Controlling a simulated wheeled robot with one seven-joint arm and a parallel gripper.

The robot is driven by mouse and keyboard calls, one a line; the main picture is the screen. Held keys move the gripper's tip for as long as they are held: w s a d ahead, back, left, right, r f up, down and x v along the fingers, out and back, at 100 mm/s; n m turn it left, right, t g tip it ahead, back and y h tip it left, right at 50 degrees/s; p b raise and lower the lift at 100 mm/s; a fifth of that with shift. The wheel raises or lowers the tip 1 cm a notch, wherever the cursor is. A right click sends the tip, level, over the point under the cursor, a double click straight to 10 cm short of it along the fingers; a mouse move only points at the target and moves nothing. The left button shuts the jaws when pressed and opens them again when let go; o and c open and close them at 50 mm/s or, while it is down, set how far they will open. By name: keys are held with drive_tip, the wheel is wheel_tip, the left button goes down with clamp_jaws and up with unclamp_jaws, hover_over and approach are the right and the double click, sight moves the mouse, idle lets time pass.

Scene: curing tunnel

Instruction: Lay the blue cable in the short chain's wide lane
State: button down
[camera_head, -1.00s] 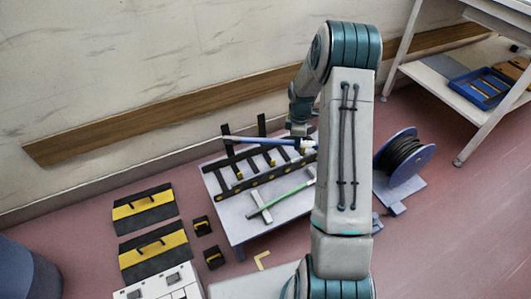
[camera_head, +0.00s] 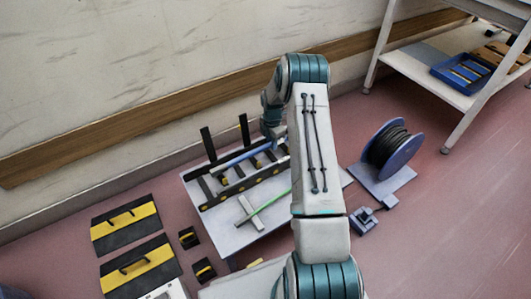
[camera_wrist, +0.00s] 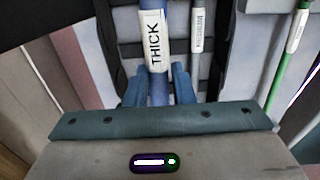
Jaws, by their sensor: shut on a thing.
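The blue cable (camera_head: 238,160) lies across the black chain on the white low table; its label reads THICK in the wrist view (camera_wrist: 152,35). My gripper (camera_wrist: 157,88) is shut on the blue cable, its fingers on both sides just below the label. In the head view my gripper (camera_head: 273,140) is at the cable's right part, partly hidden by my arm. The black chain (camera_head: 240,187) has crossbars and two tall posts at its back. I cannot tell whether the cable rests in a lane or hangs above. A grey labelled cable (camera_wrist: 196,40) runs beside it.
A black cable reel (camera_head: 393,150) stands right of the table. Yellow-and-black cases (camera_head: 126,222) lie left on the floor. A shelf (camera_head: 430,78) stands at the back right.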

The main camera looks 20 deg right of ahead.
sight(266, 154)
drive_tip(key=shift+w+a+f+b, duration=0.3)
drive_tip(key=shift+w+a+f, duration=0.5)
drive_tip(key=shift+w, duration=0.05)
drive_tip(key=shift+f+b, duration=0.9)
drive_tip(key=shift+f, duration=0.95)
drive_tip(key=shift+f, duration=0.2)
drive_tip(key=c, duration=1.2)
unclamp_jaws()
drive_tip(key=shift+c, duration=0.2)
